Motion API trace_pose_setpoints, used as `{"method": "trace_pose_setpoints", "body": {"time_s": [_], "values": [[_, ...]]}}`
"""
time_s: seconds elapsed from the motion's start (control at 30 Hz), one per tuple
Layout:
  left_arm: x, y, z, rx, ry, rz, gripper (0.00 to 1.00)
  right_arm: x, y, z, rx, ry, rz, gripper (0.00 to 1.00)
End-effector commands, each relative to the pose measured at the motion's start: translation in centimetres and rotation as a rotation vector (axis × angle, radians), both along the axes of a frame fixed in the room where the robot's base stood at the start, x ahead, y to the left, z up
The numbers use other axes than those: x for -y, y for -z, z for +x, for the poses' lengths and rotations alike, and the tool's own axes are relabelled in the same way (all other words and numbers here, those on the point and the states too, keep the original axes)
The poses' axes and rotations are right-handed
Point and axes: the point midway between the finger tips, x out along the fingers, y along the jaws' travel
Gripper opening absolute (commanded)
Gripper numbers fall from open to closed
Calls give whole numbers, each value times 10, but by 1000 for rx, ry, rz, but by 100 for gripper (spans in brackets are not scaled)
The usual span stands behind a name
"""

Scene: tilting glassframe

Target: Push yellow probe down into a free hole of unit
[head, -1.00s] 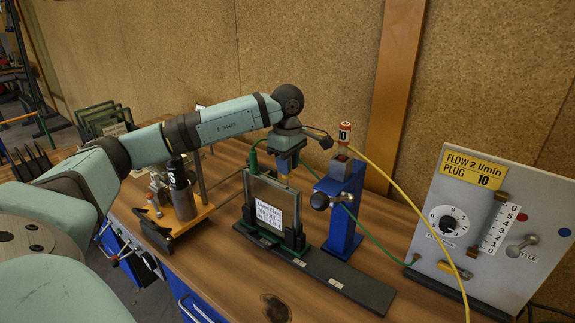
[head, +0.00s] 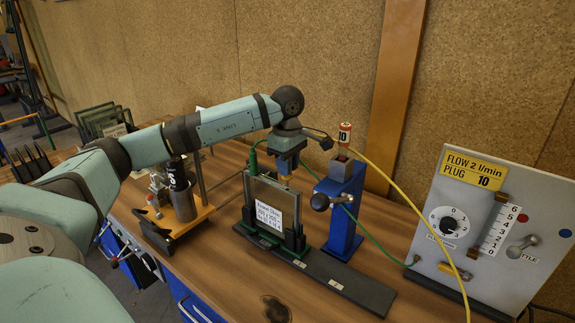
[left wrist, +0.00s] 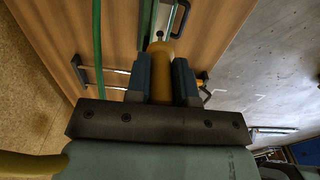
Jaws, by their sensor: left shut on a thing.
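My left gripper (head: 286,176) is above the upright glass unit (head: 272,204), which has a white label and stands in dark holders. The gripper is shut on the yellow probe (left wrist: 160,78), an orange-yellow rounded body between its two blue fingers in the left wrist view (left wrist: 160,85). In the head view only a small part of the probe (head: 285,181) shows under the fingers, close to the unit's top edge. I cannot tell whether its tip is in a hole. A green hose (head: 252,158) meets the unit's top left. My right gripper is not in view.
A blue stand (head: 344,210) with a red and white plug marked 10 (head: 344,134) stands just right of the unit. A fixture on an orange base (head: 185,218) stands left. The dark rail (head: 350,285) extends frontward.

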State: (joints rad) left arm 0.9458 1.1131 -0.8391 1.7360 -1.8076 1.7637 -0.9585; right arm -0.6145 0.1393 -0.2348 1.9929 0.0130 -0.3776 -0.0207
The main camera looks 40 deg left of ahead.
Motion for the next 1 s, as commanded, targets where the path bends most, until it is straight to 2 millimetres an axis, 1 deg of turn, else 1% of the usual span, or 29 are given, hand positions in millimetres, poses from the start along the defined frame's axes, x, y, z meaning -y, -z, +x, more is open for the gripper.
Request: {"method": "trace_pose_setpoints", "body": {"time_s": [0.67, 1.0], "values": [[0, 0, 0, 0, 0, 0, 0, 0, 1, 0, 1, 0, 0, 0], [0, 8, 0, 0, 0, 0, 0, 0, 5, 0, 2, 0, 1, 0]]}}
